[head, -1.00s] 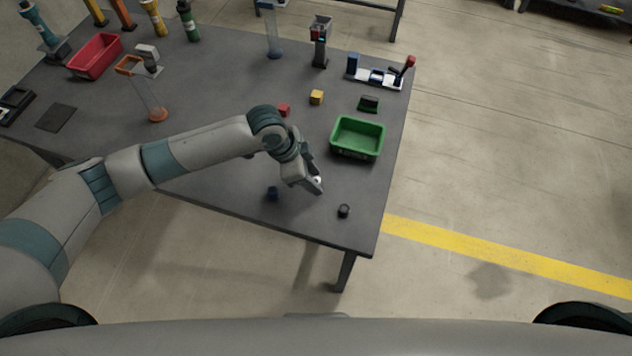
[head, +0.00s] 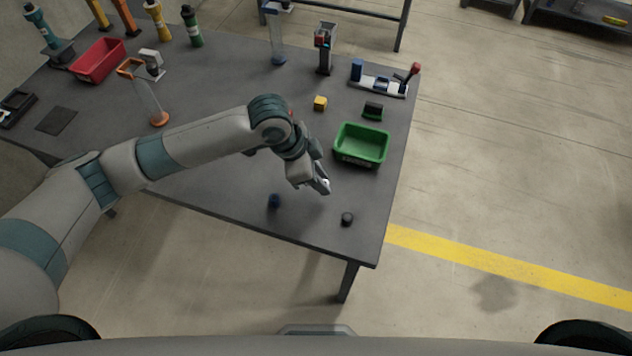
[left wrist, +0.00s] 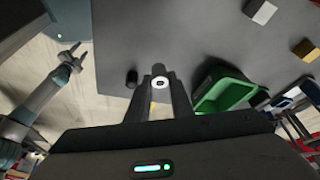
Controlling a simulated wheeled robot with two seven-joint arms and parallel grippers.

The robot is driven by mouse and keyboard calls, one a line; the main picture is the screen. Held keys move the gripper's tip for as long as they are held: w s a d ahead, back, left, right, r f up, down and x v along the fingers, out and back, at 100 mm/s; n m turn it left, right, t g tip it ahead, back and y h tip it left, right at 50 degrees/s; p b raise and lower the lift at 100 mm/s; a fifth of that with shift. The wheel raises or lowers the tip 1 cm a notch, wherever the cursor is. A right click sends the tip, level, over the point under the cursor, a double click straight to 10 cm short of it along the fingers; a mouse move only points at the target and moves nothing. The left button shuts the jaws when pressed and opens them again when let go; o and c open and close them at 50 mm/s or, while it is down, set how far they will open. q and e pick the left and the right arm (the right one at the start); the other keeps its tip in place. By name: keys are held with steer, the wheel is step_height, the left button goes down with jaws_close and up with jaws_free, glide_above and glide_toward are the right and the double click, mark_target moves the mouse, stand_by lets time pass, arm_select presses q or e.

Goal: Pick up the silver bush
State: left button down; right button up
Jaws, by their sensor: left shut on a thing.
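The silver bush (left wrist: 160,83) is a small, pale ring-shaped piece with a dark hole, held between the fingertips of my left gripper (left wrist: 159,86) in the left wrist view. In the head view my left gripper (head: 322,186) is tilted downward over the table, between the green bin and the dark bush. The bush is mostly hidden by the fingers there, with only a bright spot showing. An arm at the left of the left wrist view looks like my right one, with its gripper (left wrist: 75,53) too small to judge.
A green bin (head: 360,161) stands just beyond my left gripper. A black bush (head: 347,219) and a dark blue piece (head: 275,201) stand near the table's front edge. A yellow cube (head: 320,103) lies farther back. A red bin (head: 97,76) is at the far left.

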arm_select(q)
steer(key=s+d+r+b, duration=0.2)
steer(key=s+d+r, duration=0.3)
steer(key=s, duration=0.3)
steer(key=shift+r, duration=0.4)
steer(key=shift+a, duration=0.1)
